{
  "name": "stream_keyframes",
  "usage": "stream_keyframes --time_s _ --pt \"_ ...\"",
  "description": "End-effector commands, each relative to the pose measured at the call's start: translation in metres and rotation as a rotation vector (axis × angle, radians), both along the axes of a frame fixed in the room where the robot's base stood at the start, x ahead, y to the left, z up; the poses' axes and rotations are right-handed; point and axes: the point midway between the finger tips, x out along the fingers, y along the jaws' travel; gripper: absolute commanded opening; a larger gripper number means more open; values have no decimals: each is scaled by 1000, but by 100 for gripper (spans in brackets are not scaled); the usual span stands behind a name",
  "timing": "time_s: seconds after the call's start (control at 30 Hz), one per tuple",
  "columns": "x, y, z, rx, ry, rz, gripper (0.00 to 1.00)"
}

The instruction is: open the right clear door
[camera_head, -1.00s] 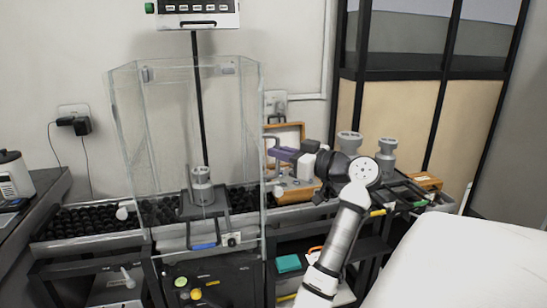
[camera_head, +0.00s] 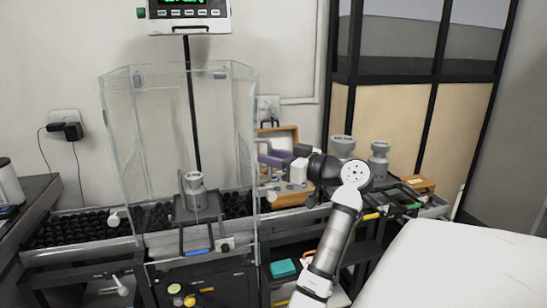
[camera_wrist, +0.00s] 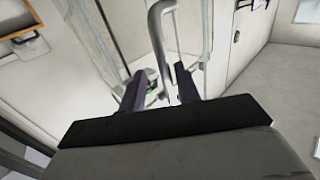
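A clear-walled enclosure (camera_head: 165,110) stands on the table in the head view. Its right clear door (camera_head: 245,140) appears closed there. A grey, bent-bar door handle (camera_wrist: 157,45) runs between my gripper's fingers in the wrist view. My gripper (camera_head: 264,158) is at the enclosure's right side, with its purple fingers pointing left toward the door. In the wrist view my gripper (camera_wrist: 160,75) is open, with a finger on each side of the handle and visible gaps. The handle's lower end is partly hidden by the gripper body.
A scale with a metal weight (camera_head: 195,187) stands inside the enclosure. An open wooden box (camera_head: 292,192) lies behind my gripper, and large grey weights (camera_head: 379,160) stand to the right. A display (camera_head: 188,14) is mounted on a pole above.

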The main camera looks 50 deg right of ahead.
Motion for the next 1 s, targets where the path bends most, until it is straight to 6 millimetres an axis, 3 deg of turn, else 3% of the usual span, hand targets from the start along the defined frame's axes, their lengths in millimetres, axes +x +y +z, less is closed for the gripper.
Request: stream_keyframes --time_s 0.23,0.7,1.0 --pt "-14 -2 -1 -2 -2 -2 32" --pt "-113 -10 -1 -2 -2 -2 32" --pt "-138 -13 1 0 -1 0 32"
